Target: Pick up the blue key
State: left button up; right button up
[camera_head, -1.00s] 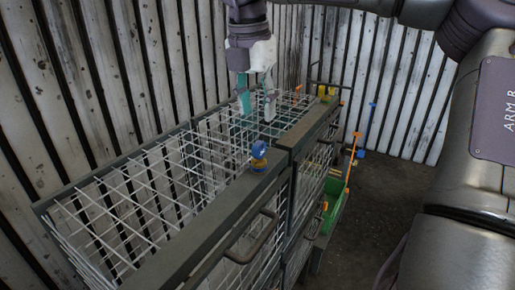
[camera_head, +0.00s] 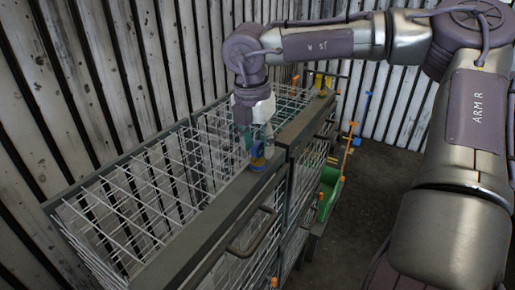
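The blue key (camera_head: 257,163) is a small blue piece with a yellow part, on the dark top rail of the wire-mesh cage, near the corner where two rails meet. My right gripper (camera_head: 258,145) points down right above it, its pale and teal fingers at the key's upper part. The fingers look apart, and the key's top is partly hidden by them. I cannot tell whether they touch it. The key still rests on the rail. My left gripper is not in view.
The open-topped wire-mesh cage (camera_head: 120,222) stands against the slatted wall. A drawer-like handle (camera_head: 256,232) is on its front. A green bin (camera_head: 329,192) and orange-tipped rods stand to the right. The dark floor there is clear.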

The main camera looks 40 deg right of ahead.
grip_shut()
jog(key=shift+r, duration=0.15)
